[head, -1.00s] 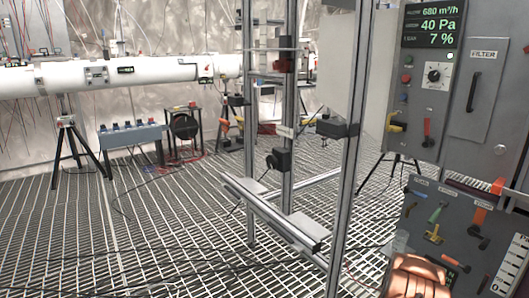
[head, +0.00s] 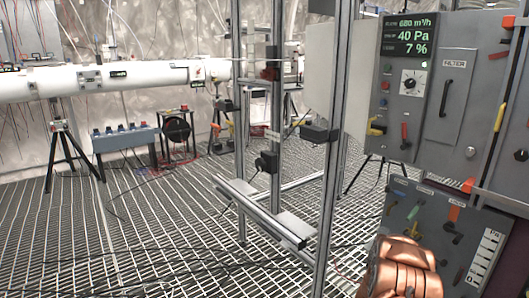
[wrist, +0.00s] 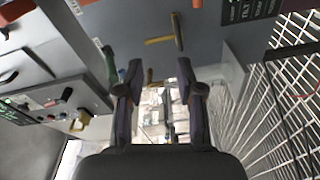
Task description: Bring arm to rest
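My gripper (wrist: 160,78) shows in the wrist view with its two dark fingers apart and nothing between them. It is open and faces a grey panel (wrist: 215,50) with coloured handles. A yellow handle (wrist: 162,40) lies above the fingers, and a green handle (wrist: 109,62) is beside the left finger. In the head view, copper-coloured links of my arm (head: 402,272) are at the bottom right, in front of the grey tool panel (head: 398,212). The gripper's fingers cannot be seen there.
A grey control cabinet (head: 459,60) with a green display and a filter door stands at the right. A metal frame (head: 333,150) rises from the grating floor left of my arm. A white pipe (head: 130,75) runs along the back. The grating at left (head: 90,240) is mostly clear, with cables.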

